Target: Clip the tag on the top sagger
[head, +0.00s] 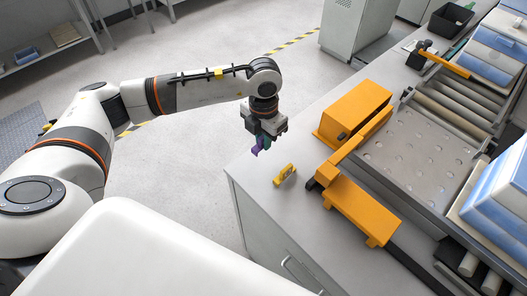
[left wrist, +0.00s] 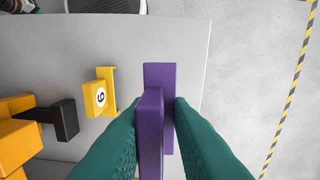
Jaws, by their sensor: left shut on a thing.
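My left gripper (head: 262,137) is shut on a purple clip-like piece (head: 256,149). In the left wrist view this purple piece (left wrist: 160,85) shows as two flat parts between the green fingers (left wrist: 152,125). The gripper is above the near left corner of the bench. A yellow tag (head: 284,174) stands on the bench just right of and below the gripper; in the left wrist view the tag (left wrist: 100,94) bears a white disc with a 6 or 9. Blue and white saggers (head: 503,198) are stacked at the right edge, partly cut off. My right gripper is out of view.
An orange block (head: 354,110) and an orange bracket (head: 358,208) stand on the grey bench (head: 255,180). A roller conveyor with a perforated plate (head: 415,148) lies beyond them. More saggers (head: 497,50) and a black bin (head: 451,20) are at the back right.

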